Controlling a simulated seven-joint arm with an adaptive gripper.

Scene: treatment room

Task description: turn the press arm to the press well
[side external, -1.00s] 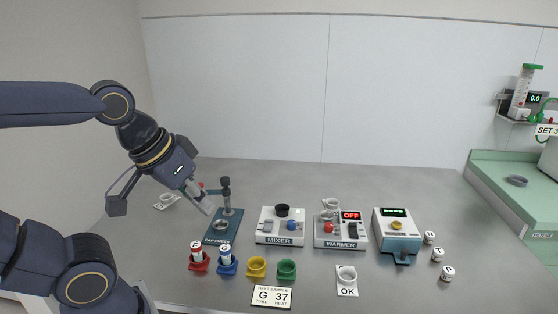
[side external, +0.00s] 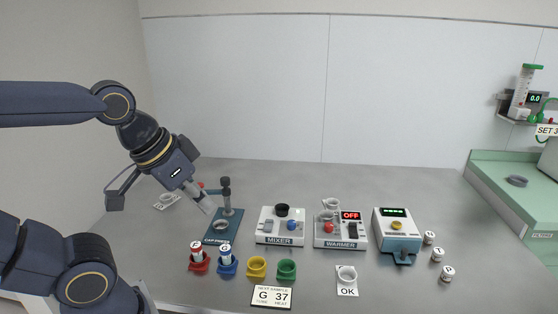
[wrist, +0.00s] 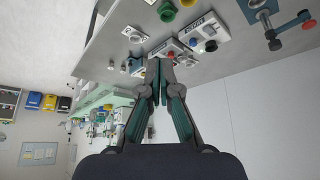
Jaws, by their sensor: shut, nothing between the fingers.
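The cap press (side external: 216,238) is a teal base with a ring-shaped press well (side external: 221,225) and a dark upright post (side external: 227,197) behind it. The press arm (side external: 214,191) points left from the post, away from over the well, and ends in a red knob (side external: 201,185). In the wrist view, the press arm (wrist: 288,23) and red knob (wrist: 304,14) show at the top right. My gripper (side external: 208,207) is shut and empty, pointing down to the right, left of the well and near the knob. Its closed fingers also show in the wrist view (wrist: 158,66).
The mixer (side external: 279,227) and warmer (side external: 340,232) stand right of the press. Red (side external: 199,264), blue (side external: 228,266), yellow (side external: 257,267) and green (side external: 286,270) holders line the front; red and blue hold capped vials. Open table lies behind the devices.

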